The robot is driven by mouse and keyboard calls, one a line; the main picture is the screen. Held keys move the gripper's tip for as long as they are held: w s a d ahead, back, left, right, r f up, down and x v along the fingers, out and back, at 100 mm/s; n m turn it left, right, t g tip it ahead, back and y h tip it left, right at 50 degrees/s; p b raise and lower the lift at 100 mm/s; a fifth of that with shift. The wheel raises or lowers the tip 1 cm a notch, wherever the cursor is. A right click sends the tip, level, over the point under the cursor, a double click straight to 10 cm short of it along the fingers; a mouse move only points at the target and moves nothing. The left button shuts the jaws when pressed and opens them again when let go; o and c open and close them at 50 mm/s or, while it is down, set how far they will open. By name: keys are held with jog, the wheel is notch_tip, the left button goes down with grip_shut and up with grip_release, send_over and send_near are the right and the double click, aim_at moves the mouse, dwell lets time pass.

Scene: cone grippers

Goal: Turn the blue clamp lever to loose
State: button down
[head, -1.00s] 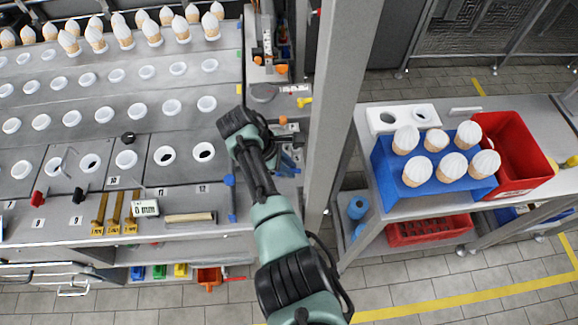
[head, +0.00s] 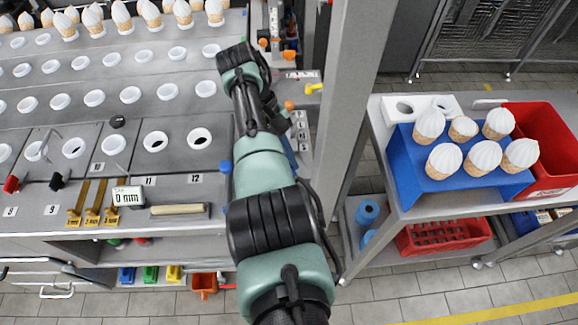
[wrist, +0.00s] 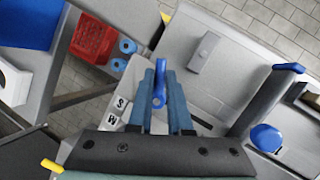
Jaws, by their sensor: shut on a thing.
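A bright blue lever (wrist: 160,88) shows in the wrist view between the two blue-grey fingers of my gripper (wrist: 160,74). The fingers are shut on it, and its pivot end lies low between them. The lever stands near a grey plate at the right end of the workbench. Two other blue knobs, one round (wrist: 266,138) and one flatter (wrist: 288,68), show to the right in the wrist view, apart from the fingers. In the head view my arm hides most of the gripped area, and I cannot make out the lever's angle there.
A grey post (head: 350,100) stands close right of my arm. Beyond it are a blue cone rack (head: 412,165) and a red bin (head: 556,175). Left are the perforated bench, a gauge (head: 128,196) and a wooden-handled tool (head: 178,209). A yellow handle (head: 314,88) lies near the gripper.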

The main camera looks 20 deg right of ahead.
jog(key=shift+a+f+m+g+y+b, duration=0.1)
jog(key=shift+a+m+g+y+b, duration=0.15)
jog(key=shift+m+b, duration=0.55)
jog(key=shift+a+m+g+y+b, duration=0.1)
jog(key=shift+m+y+b, duration=0.25)
jog(key=shift+m+b, duration=0.4)
jog(key=c, duration=0.8)
grip_release()
jog(key=shift+c, duration=0.2)
jog(key=shift+r, duration=0.2)
